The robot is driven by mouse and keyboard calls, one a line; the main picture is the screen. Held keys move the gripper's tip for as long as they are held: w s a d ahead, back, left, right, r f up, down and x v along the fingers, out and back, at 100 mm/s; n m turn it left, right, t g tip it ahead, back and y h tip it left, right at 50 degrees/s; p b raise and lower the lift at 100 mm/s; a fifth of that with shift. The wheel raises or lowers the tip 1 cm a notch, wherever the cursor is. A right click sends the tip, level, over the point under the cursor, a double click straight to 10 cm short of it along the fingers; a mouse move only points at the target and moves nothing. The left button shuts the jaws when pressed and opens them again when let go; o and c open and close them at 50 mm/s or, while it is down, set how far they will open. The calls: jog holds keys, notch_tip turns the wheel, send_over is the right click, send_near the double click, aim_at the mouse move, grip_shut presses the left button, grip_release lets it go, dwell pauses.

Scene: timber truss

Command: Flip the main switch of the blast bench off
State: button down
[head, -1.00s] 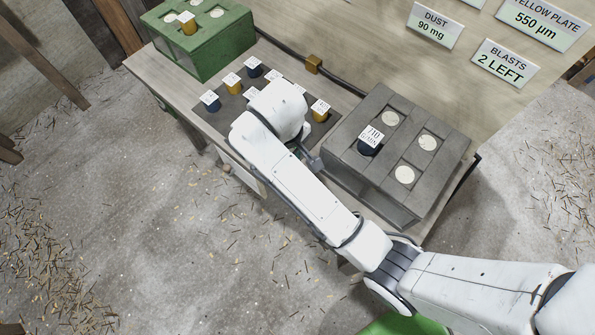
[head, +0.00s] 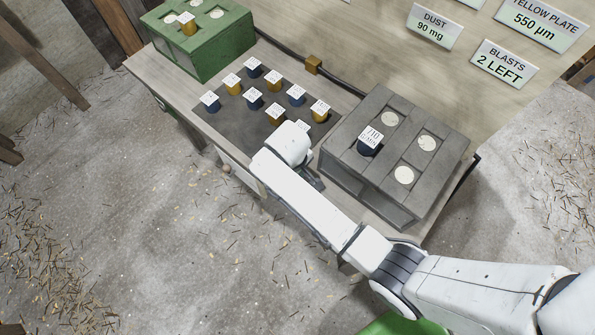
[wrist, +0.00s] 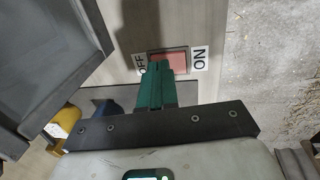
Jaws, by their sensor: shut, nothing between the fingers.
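The main switch (wrist: 173,62) is a red rocker in a pale panel in the wrist view. It has an OFF label (wrist: 141,64) on its left and an ON label (wrist: 199,59) on its right. My gripper (wrist: 158,68) is shut and empty, its green fingers together. The fingertips overlap the OFF side of the rocker; I cannot tell whether they touch it. In the head view my arm hides the fingers, and I cannot make out the switch there.
The grey block (head: 345,150) with round sockets and a dark 710-labelled piece (head: 369,144) stands right of my wrist. A dark mat (head: 225,118) holds several labelled blue and yellow pieces. A green block (head: 215,50) stands at the back left. Floor in front is open.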

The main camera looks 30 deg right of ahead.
jog(key=shift+f, duration=0.15)
jog(key=shift+w+d+f+y+p, duration=0.1)
jog(key=shift+d+f+y+p, duration=0.15)
jog(key=shift+y, duration=0.25)
jog(key=shift+a+f, duration=0.1)
